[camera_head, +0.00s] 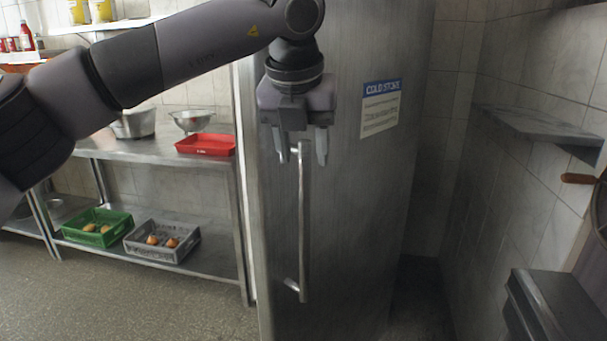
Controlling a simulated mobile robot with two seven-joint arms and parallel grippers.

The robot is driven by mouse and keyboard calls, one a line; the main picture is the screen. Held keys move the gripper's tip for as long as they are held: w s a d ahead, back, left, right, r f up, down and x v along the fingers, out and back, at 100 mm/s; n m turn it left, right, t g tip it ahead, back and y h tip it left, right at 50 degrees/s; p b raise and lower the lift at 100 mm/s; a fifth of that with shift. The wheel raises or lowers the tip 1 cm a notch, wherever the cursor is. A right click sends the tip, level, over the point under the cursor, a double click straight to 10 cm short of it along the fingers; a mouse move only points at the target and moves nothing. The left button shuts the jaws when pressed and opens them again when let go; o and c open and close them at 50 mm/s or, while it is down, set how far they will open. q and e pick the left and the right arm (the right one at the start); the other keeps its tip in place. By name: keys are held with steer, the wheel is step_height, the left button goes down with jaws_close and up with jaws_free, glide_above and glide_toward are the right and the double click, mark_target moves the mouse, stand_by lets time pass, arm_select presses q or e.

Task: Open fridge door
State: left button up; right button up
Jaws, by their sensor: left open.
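The fridge is a tall grey metal cabinet, and its door (350,220) fills the middle of the head view. A blue and white sign (381,107) reading "COLD STORE" is on the door. A vertical bar handle (304,225) runs down the left part of the door. My left gripper (302,157) points down at the handle's top end, with one finger on each side of it in the picture. Its fingers are apart; I cannot tell whether they touch the bar. The door looks shut. My right gripper is not in view.
A metal shelf table (160,148) at left holds bowls and a red tray (206,144). A green crate (97,227) and a grey crate (162,241) stand on its lower shelf. A wall shelf (540,127) and a metal unit (560,305) are at right.

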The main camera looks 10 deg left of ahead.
mark_target(304, 174)
arm_select(q)
steer(key=shift+w+a+r, duration=0.15)
steer(key=shift+a+r, duration=0.1)
steer(key=shift+r, duration=0.05)
steer(key=shift+w+f, duration=0.1)
steer(key=shift+f, duration=0.1)
steer(key=p+x, duration=0.1)
steer(key=x, duration=0.5)
steer(key=shift+w+a+f, duration=0.1)
steer(key=shift+w+f, duration=0.05)
steer(key=shift+f, duration=0.05)
jaws_close()
